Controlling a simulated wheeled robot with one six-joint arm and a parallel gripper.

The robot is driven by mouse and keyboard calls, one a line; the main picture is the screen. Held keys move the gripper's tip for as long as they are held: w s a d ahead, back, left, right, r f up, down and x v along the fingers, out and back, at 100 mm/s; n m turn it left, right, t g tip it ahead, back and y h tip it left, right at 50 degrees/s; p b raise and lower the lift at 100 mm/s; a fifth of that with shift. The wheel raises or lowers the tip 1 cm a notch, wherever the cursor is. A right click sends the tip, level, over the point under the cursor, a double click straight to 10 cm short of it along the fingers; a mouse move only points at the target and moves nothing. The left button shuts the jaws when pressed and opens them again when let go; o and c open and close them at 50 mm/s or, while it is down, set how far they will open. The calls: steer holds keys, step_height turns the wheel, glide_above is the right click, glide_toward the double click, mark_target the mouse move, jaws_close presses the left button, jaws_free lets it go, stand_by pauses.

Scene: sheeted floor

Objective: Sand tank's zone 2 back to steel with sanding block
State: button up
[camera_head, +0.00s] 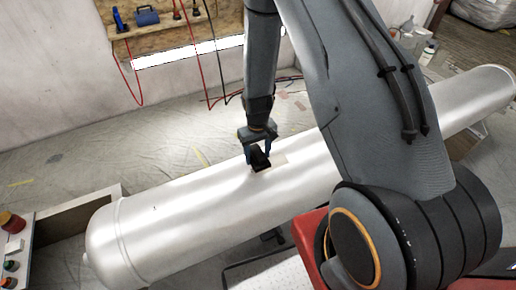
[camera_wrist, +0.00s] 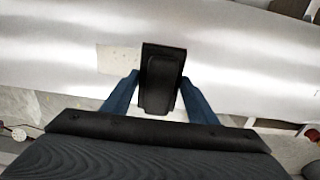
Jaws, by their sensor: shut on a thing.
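The tank (camera_head: 170,225) is a long silvery cylinder lying across the head view, its rounded end at the lower left. It fills the upper part of the wrist view (camera_wrist: 50,55). My gripper (camera_head: 259,153) is over the tank's upper side. Its blue fingers are shut on a black sanding block (camera_wrist: 163,78), which also shows in the head view (camera_head: 260,160). The block appears to be at the tank's surface; firm contact cannot be told. A pale beige patch (camera_wrist: 118,59) lies beside the block on the tank. No zone number is legible.
A wooden board (camera_head: 150,42) with a blue tool and hanging red and black cables is on the back wall. A box with coloured buttons (camera_head: 14,250) stands at the lower left. Bottles (camera_head: 428,52) stand at the upper right. Sheeted floor (camera_head: 60,165) behind the tank is mostly clear.

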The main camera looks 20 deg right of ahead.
steer(key=shift+r+p, duration=0.55)
steer(key=shift+r, duration=0.65)
